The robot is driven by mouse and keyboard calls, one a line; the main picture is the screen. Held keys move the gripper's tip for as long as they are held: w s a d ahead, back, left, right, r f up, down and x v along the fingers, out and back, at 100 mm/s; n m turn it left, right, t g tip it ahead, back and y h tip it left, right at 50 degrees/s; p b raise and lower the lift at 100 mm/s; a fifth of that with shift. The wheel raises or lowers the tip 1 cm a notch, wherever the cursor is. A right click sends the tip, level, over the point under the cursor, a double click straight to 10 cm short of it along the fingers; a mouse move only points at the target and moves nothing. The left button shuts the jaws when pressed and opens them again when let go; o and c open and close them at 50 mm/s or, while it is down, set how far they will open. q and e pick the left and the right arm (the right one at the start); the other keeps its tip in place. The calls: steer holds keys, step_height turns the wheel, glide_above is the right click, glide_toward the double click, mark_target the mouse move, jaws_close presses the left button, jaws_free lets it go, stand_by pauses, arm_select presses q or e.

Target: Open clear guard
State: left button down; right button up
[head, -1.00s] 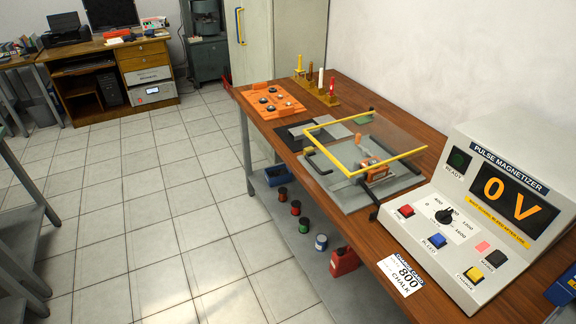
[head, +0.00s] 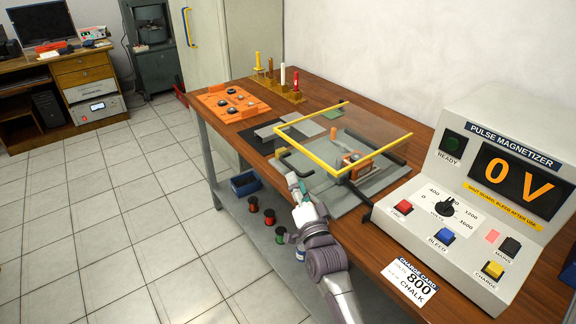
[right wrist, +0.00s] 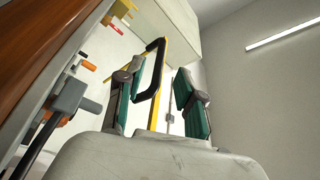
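The clear guard (head: 345,132) is a transparent panel with a yellow edge, lying low over a grey fixture (head: 350,196) on the bench. A black handle (head: 291,168) projects from its front left side. My right gripper (head: 297,184) is just in front of this handle. In the right wrist view, the right gripper (right wrist: 161,80) is open, with green pads apart. The black handle (right wrist: 152,45) shows between or just beyond the fingertips, closer to the left one; I cannot tell whether they touch. My left gripper is out of view.
The pulse magnetizer (head: 480,200) stands at the right, showing 0 V. A charge card (head: 410,281) lies before it. An orange tray (head: 231,101) and a stand with colored rods (head: 280,88) sit at the far end. Spools stand on the lower shelf. The floor at left is clear.

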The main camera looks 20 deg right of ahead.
mark_target(289, 164)
steer(key=x, duration=0.6)
steer(key=shift+w, duration=0.35)
steer(key=shift+r, duration=0.1)
jaws_close()
